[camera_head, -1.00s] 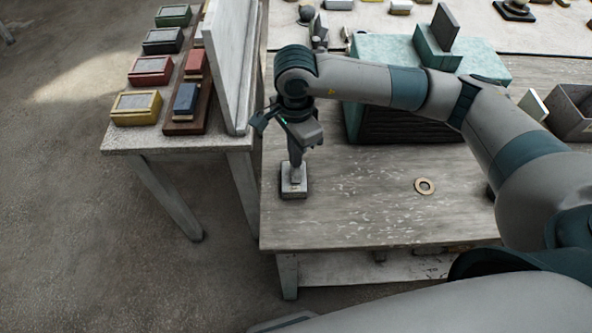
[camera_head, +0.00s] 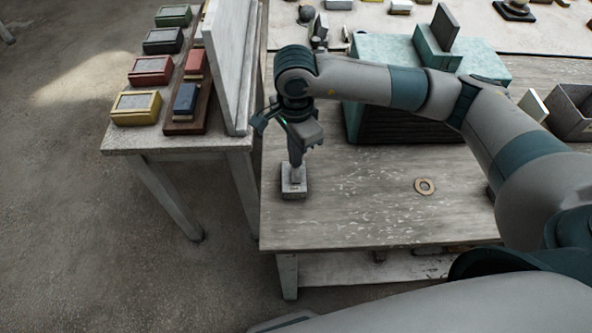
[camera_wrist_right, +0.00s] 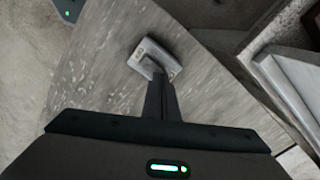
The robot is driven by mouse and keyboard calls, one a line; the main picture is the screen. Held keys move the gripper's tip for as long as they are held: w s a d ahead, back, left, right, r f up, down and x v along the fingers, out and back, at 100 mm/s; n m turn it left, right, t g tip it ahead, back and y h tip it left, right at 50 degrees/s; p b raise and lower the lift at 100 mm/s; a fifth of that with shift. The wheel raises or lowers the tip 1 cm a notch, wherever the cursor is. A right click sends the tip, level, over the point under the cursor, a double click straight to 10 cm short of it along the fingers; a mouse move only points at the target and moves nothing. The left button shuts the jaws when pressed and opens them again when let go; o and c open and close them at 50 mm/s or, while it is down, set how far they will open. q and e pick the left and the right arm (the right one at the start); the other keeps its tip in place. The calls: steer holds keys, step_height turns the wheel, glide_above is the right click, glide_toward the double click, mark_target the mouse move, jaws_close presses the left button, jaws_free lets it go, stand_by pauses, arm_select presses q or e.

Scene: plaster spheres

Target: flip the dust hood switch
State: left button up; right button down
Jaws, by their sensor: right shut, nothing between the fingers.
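The dust hood switch is a small pale box on a dark base (camera_head: 291,190), at the left end of the grey wooden table (camera_head: 350,215). My right gripper (camera_head: 296,174) points down at it with its fingers shut and empty, the tips at or just over the top of the box. In the right wrist view the switch box (camera_wrist_right: 146,52) lies just beyond the shut fingertips (camera_wrist_right: 160,75), which hide part of it. I cannot tell whether the tips touch the switch, nor which way it is set. My left gripper does not show.
A side table (camera_head: 150,140) with several coloured boxes and an upright white panel (camera_head: 232,60) stands close on the left. A teal block (camera_head: 395,60) sits behind my arm. A flat ring (camera_head: 425,186) lies to the right. The table's middle is clear.

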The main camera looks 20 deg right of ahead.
stand_by(0.3)
steer(key=shift+f+b, duration=0.25)
steer(key=shift+b, duration=0.05)
steer(key=shift+f+b, duration=0.65)
steer(key=shift+b, duration=0.1)
stand_by(0.7)
steer(key=shift+s+r, duration=0.1)
steer(key=shift+r+p, duration=0.9)
steer(key=shift+r, duration=2.5)
steer(key=shift+r, duration=0.1)
